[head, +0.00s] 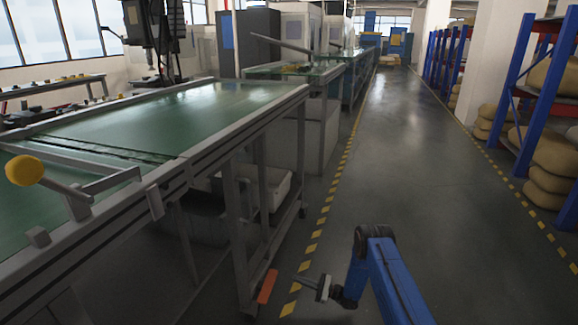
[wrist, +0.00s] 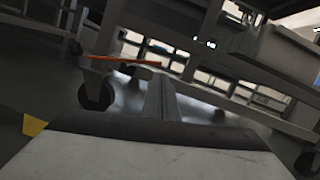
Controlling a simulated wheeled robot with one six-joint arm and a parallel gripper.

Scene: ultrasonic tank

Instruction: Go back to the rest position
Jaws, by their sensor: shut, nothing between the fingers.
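My blue arm reaches in from the bottom edge of the head view, right of centre. My gripper (head: 303,280) points left, low over the floor by the yellow floor marks. Its fingers are together with nothing between them. In the wrist view the closed fingers (wrist: 162,97) point toward the underside of the line, and the pale gripper body fills the bottom. An orange bar (head: 267,286) by the near leg lies just left of the fingertips; it also shows in the wrist view (wrist: 125,61).
A long green-topped conveyor table (head: 170,110) with metal legs fills the left. A yellow knob (head: 24,170) sticks up at its near edge. A wheel (wrist: 97,92) stands close by in the wrist view. Blue racks (head: 520,90) with sacks line the right. The aisle (head: 410,150) is clear.

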